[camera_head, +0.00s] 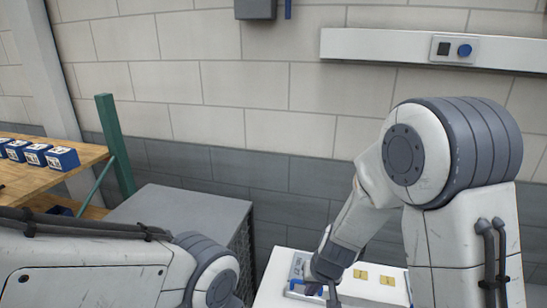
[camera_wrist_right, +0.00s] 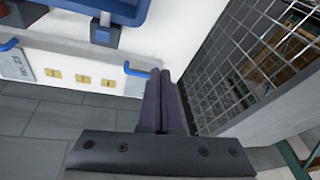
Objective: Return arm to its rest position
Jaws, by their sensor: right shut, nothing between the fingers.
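My right arm reaches down from the right in the head view. Its gripper (camera_wrist_right: 163,78) is shut in the right wrist view, with its two dark fingers together and nothing between them. The fingers point at the edge of a white fixture (camera_wrist_right: 125,62), near a blue hooked handle (camera_wrist_right: 137,70); I cannot tell whether they touch it. In the head view the right gripper (camera_head: 315,290) is partly hidden, low over the white fixture. My left arm lies across the lower left of the head view; its gripper is out of frame.
Yellow pads (camera_head: 387,280) sit on the white fixture. A blue part (camera_wrist_right: 98,8) spans the top of the wrist view. A mesh-sided grey cabinet (camera_head: 185,208) stands left of the fixture. A wooden table (camera_head: 85,157) holds several blue boxes (camera_head: 62,158). A brick wall stands behind.

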